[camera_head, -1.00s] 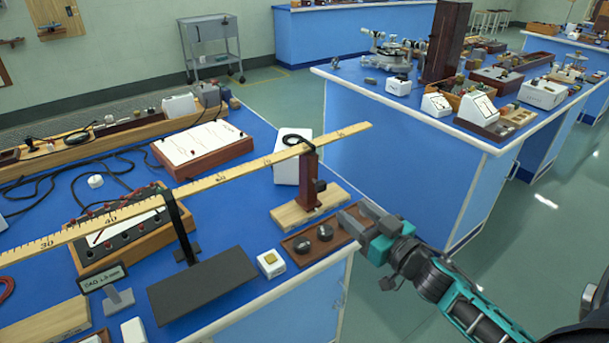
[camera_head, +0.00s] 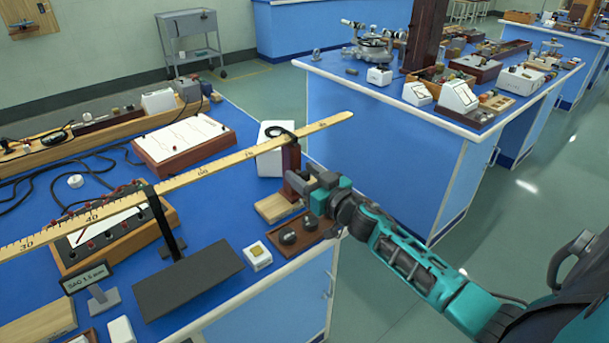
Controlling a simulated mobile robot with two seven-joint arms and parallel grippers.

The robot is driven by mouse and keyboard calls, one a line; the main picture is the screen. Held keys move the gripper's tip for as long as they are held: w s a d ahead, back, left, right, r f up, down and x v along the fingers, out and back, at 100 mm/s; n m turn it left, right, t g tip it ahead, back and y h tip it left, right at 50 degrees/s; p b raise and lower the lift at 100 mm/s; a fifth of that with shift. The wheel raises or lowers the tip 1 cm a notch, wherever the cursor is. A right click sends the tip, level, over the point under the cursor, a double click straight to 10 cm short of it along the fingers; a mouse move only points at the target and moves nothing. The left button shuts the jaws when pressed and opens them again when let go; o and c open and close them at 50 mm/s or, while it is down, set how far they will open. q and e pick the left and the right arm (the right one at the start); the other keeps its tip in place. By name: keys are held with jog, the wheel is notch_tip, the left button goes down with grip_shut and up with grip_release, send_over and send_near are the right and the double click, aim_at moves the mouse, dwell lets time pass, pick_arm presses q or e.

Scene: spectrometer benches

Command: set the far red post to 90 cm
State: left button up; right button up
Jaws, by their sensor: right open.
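The wooden scale beam (camera_head: 226,163) runs from lower left to upper right above the blue bench. The far red post (camera_head: 291,157) stands upright on a light wooden base (camera_head: 273,207) below the beam's far part, with a dark loop (camera_head: 282,132) at its top. The scale numbers beside it are too small to read surely. My right gripper (camera_head: 300,184) is open at the post's right side, its fingers overlapping the post's lower part; I cannot tell whether they touch it. A black support (camera_head: 163,225) carries the beam nearer the 40 mark. My left gripper is not in view.
A brown tray (camera_head: 273,240) with two dark knobs lies just below my right gripper. A white block (camera_head: 257,256), a dark plate (camera_head: 190,280) and a sag sign (camera_head: 85,276) stand along the front. A white box (camera_head: 268,160) is behind the post. Open floor lies right.

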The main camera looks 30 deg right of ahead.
grip_shut()
dwell(0.6)
